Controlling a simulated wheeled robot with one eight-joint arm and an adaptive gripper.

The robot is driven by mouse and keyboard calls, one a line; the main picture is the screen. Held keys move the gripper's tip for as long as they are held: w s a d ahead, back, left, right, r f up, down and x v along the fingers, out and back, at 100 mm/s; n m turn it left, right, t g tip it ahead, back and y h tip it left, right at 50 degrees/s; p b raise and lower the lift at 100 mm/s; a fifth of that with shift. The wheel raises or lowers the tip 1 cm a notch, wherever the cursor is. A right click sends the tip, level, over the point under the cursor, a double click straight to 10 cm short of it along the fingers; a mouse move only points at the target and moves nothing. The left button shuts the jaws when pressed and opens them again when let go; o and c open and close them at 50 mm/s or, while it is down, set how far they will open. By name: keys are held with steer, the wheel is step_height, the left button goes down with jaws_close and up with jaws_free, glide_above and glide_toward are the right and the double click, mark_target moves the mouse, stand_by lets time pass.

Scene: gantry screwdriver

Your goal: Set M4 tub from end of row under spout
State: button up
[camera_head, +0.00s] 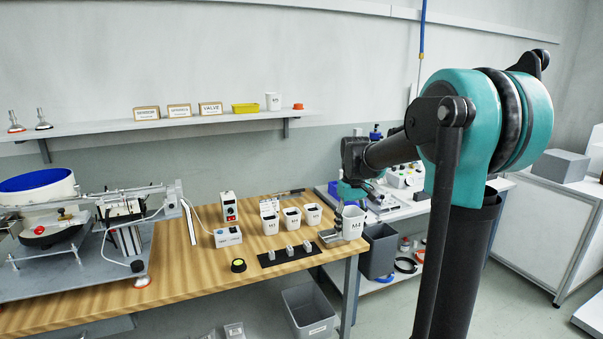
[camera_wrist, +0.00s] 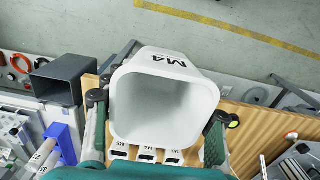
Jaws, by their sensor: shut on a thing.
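The white M4 tub (camera_head: 352,224) is at the right end of the wooden bench. My gripper (camera_wrist: 155,112) is shut on it, with a finger on each side of the tub. In the wrist view the M4 tub (camera_wrist: 165,62) shows its wide opening toward the camera and looks empty. I cannot tell whether its base touches the bench. The feeder track (camera_head: 125,191) runs out from the bowl feeder at the far left, well away from the tub. A pale, narrow chute (camera_head: 189,221) stands below its end.
Several white tubs stand in a row left of my gripper, including one tub (camera_head: 270,224). A black mat (camera_head: 290,255) with small metal pieces lies in front. A grey bin (camera_head: 380,250) is beyond the bench's right end.

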steer(key=shift+s+f, duration=0.2)
steer(key=shift+f, duration=0.1)
steer(key=w+d+f+m, duration=0.1)
steer(key=d+f+m, duration=0.1)
steer(key=f, duration=1)
steer(key=w+d+f+m, duration=0.2)
steer(key=f, duration=1)
steer(key=shift+f+m, duration=0.15)
steer(key=shift+m, duration=0.15)
steer(key=shift+a, duration=0.15)
